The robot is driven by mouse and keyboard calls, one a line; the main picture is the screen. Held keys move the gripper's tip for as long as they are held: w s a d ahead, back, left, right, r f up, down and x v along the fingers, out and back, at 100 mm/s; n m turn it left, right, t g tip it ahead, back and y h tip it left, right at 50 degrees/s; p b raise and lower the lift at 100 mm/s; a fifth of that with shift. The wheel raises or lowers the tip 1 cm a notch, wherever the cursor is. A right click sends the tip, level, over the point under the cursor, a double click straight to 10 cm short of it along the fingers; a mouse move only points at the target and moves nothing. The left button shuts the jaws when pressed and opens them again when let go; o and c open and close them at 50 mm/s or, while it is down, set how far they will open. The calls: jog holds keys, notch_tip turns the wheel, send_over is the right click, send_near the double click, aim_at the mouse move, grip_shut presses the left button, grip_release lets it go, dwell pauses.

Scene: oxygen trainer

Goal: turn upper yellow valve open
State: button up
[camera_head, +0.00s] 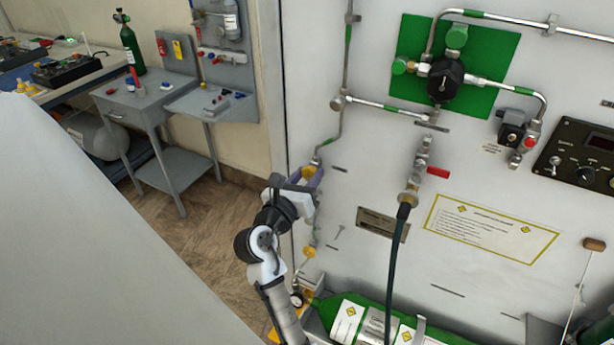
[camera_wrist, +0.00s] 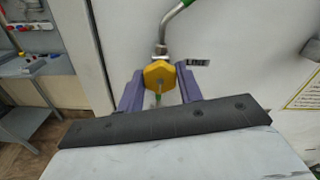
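The upper yellow valve (camera_wrist: 159,74) is a yellow knob on the pipe at the left edge of the white panel, below a green-banded bend. It also shows in the head view (camera_head: 309,172), partly hidden by my gripper. My gripper (camera_wrist: 160,82) has its two purple fingers on either side of the knob, left and right. A small gap seems to show on the right; contact on the left cannot be told. A lower yellow valve (camera_head: 309,252) sits further down the same pipe line.
A green gas cylinder (camera_head: 372,322) lies at the panel's foot, with a dark hose (camera_head: 394,270) running down to it. A red-handled valve (camera_head: 437,172) is to the right. A grey side table (camera_head: 150,105) stands left, beyond open floor.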

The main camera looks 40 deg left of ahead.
jog(key=o, duration=0.4)
jog(key=b+v, duration=0.3)
jog(key=v, duration=1.1)
jog(key=shift+w+d, duration=0.1)
